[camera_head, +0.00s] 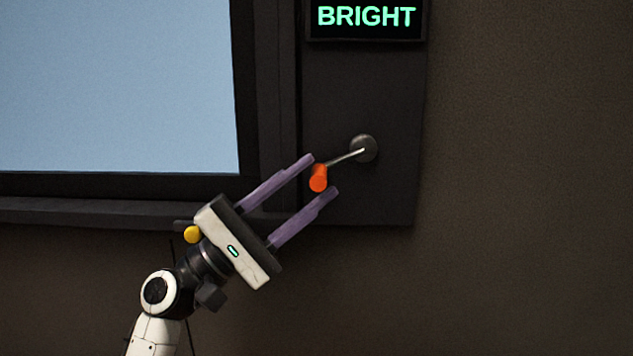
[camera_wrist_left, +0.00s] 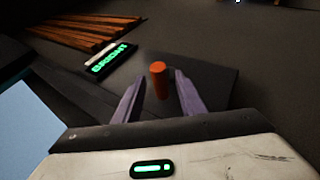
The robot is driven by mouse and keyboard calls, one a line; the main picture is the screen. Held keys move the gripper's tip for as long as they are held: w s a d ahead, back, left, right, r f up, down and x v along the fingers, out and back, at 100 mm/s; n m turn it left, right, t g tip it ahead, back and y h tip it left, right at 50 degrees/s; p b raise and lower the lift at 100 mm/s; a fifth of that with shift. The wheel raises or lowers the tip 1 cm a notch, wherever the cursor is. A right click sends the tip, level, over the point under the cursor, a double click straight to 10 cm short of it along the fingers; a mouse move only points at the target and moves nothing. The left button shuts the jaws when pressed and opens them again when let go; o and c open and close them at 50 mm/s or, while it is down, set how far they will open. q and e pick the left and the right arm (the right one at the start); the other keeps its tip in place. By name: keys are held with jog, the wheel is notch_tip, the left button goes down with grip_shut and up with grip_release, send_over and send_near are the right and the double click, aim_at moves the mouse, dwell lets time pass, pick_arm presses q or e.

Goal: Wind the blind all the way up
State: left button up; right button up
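A crank sits on the dark panel right of the window. Its round grey hub (camera_head: 364,148) carries a thin metal arm (camera_head: 345,157) that slopes down-left to an orange knob (camera_head: 318,179). My left gripper (camera_head: 324,175) has its two purple fingers apart, with the knob between their tips and gaps visible on both sides. In the left wrist view the orange knob (camera_wrist_left: 160,80) stands between the open fingers (camera_wrist_left: 153,85). The window pane (camera_head: 115,85) looks plain light blue, and no blind shows over the visible part. My right gripper is not in view.
A lit sign (camera_head: 366,17) reading BRIGHT is above the crank. The window frame and sill (camera_head: 100,210) lie left of the panel. Brown slats (camera_wrist_left: 85,35) show beyond the sign in the left wrist view. The wall (camera_head: 530,180) at right is bare.

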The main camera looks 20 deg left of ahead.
pick_arm(q)
jog(key=b+v, duration=0.1)
jog(key=v, duration=0.7)
jog(key=shift+s+f+b, duration=0.1)
jog(key=shift+b, duration=0.2)
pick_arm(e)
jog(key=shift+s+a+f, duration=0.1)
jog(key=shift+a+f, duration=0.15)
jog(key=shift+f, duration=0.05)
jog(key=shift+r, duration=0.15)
